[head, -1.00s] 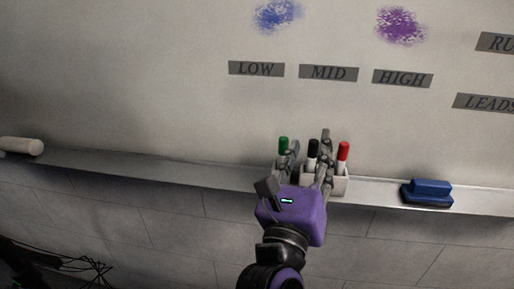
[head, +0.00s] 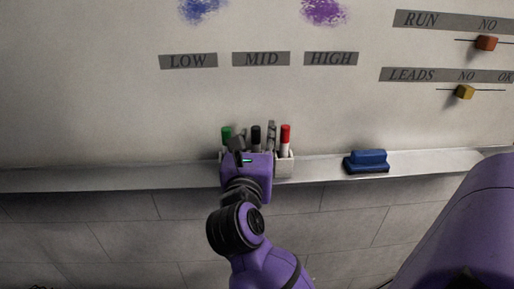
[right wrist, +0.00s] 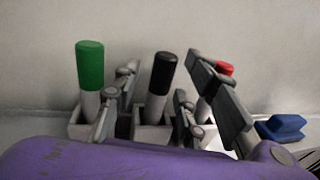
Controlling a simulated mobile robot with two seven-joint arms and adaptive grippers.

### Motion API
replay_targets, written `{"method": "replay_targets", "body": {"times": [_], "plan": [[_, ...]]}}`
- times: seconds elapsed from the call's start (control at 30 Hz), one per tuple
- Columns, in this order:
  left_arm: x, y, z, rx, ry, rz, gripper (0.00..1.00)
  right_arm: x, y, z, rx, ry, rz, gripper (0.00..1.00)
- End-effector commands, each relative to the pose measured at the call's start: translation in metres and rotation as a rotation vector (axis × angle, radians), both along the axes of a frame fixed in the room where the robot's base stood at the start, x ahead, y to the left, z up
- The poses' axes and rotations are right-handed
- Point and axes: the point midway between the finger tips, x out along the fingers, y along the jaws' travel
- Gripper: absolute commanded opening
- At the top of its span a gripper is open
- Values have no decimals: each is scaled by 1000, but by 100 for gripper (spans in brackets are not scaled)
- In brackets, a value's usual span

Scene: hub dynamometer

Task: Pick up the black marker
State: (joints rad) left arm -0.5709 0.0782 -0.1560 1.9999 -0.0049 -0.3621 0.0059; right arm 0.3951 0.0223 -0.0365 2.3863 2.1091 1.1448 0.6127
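The black marker (head: 256,136) stands upright, cap up, in a white holder (head: 285,167) on the ledge, between a green marker (head: 227,136) and a red marker (head: 286,137). My right gripper (head: 256,131) is at the holder with its fingers apart, one on each side of the black marker. In the right wrist view, the black marker (right wrist: 163,72) shows between the open fingers, with a visible gap on both sides. The green marker (right wrist: 90,68) is left of the fingers; the red marker (right wrist: 224,69) is partly hidden behind the right finger. My left gripper is not in view.
A blue eraser (head: 367,161) lies on the ledge (head: 120,178) to the right of the holder. The whiteboard behind has LOW, MID and HIGH labels and two sliders (head: 486,43) at upper right. The ledge left of the holder is clear.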

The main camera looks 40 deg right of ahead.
Motion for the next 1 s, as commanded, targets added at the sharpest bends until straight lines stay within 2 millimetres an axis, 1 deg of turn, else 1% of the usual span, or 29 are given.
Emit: {"method": "replay_targets", "body": {"times": [0.17,0.2,0.4,0.5,0.73,0.8,0.87,0.97,1.0], "plan": [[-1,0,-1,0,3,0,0,0,0,-1,1,1,1,39],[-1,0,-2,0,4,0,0,0,0,-1,1,1,1,37],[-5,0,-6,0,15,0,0,0,0,-1,0,0,1,11],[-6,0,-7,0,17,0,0,0,0,-1,0,0,1,0],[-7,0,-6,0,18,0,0,0,0,0,0,0,1,0],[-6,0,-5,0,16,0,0,0,0,2,0,-1,1,0],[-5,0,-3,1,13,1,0,0,1,8,2,-4,2,0],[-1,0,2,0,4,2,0,0,1,26,2,-8,2,0],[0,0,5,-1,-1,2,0,0,1,35,3,-11,2,0]]}}
